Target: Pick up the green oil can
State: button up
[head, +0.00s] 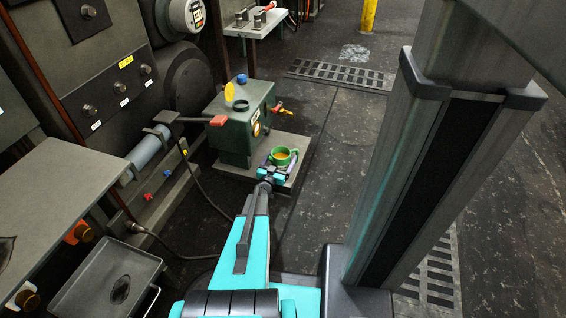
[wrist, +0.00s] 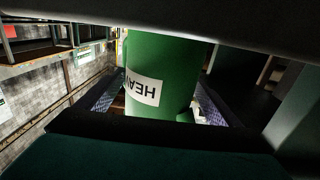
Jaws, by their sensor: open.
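The green oil can (head: 291,154) stands on a flat grey plate (head: 238,171), its open top showing something orange inside. In the wrist view the green can (wrist: 168,60) fills the middle, with a white label reading "HEAV" upside down. My gripper (head: 276,168) is at the near side of the can, at the end of my teal arm. In the wrist view my gripper (wrist: 156,105) is open, one patterned finger on each side of the can. Whether the fingers touch it I cannot tell. The can's base is hidden.
A green tank (head: 238,125) with a yellow flap stands just left of the can on the same plate. Small red and yellow valves (head: 281,109) stick out of its right side. A grey tray (head: 105,280) sits lower left.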

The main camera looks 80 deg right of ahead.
aim_at(282, 154)
jog(key=c, duration=1.5)
jog(key=shift+r, duration=0.25)
jog(key=shift+r+p, duration=1.25)
jog(key=shift+r, duration=0.55)
jog(key=shift+s+a+r+p, duration=0.15)
jog(key=shift+s+a+p, duration=0.55)
jog(key=shift+a, duration=1.85)
jog(key=shift+s+a+r+p, duration=0.2)
jog(key=shift+s+a+p, duration=0.5)
jog(key=shift+a, duration=1.8)
jog(key=shift+s+a+r+p, duration=0.15)
jog(key=shift+s+a+p, duration=0.55)
jog(key=shift+a, duration=1.85)
